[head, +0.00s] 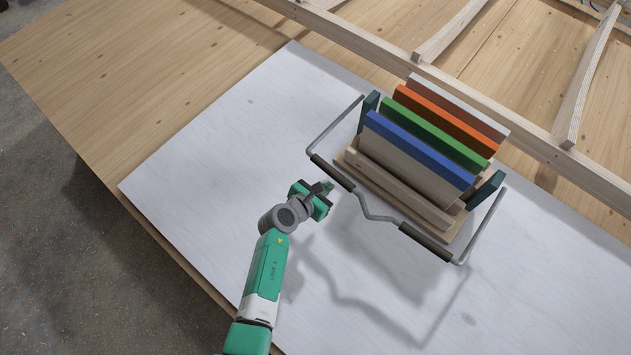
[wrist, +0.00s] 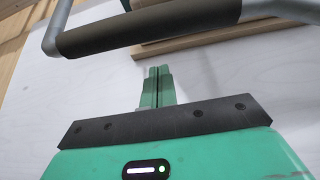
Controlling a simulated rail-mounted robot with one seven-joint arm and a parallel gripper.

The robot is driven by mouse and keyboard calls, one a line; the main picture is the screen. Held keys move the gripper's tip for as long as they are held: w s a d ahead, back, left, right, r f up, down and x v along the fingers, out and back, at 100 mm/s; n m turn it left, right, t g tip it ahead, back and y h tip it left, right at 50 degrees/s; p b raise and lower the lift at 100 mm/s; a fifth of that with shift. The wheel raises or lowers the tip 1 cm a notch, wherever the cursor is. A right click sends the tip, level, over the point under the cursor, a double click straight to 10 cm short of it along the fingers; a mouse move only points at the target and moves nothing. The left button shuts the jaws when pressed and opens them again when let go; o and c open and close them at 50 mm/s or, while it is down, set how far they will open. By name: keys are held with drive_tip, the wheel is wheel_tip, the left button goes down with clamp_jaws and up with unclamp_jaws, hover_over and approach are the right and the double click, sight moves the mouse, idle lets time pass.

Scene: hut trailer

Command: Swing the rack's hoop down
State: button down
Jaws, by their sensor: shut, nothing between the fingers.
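My gripper (head: 328,188) is shut and empty, close to the left sleeve in the head view. In the wrist view the shut fingers (wrist: 158,85) point toward a dark sleeve (wrist: 150,27) of the hoop, with a gap visible in the picture. I cannot tell whether they touch.
The rack stands on a white board (head: 215,170) on a wooden table (head: 110,75). Wooden frame beams (head: 450,85) run behind the rack. The white board is bare left of the rack. The table's edge is at the lower left.

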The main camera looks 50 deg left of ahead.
wheel_tip(320, 180, up, 4)
drive_tip(key=shift+w+f+p, duration=0.15)
drive_tip(key=shift+f+p, duration=0.05)
drive_tip(key=shift+p, duration=0.2)
wheel_tip(320, 180, up, 2)
drive_tip(key=p, duration=0.3)
drive_tip(key=shift+r, duration=0.25)
approach(331, 176)
wheel_tip(331, 176, down, 3)
drive_tip(key=s, duration=0.2)
drive_tip(key=shift+s+d+f, duration=0.15)
drive_tip(key=shift+s, duration=0.05)
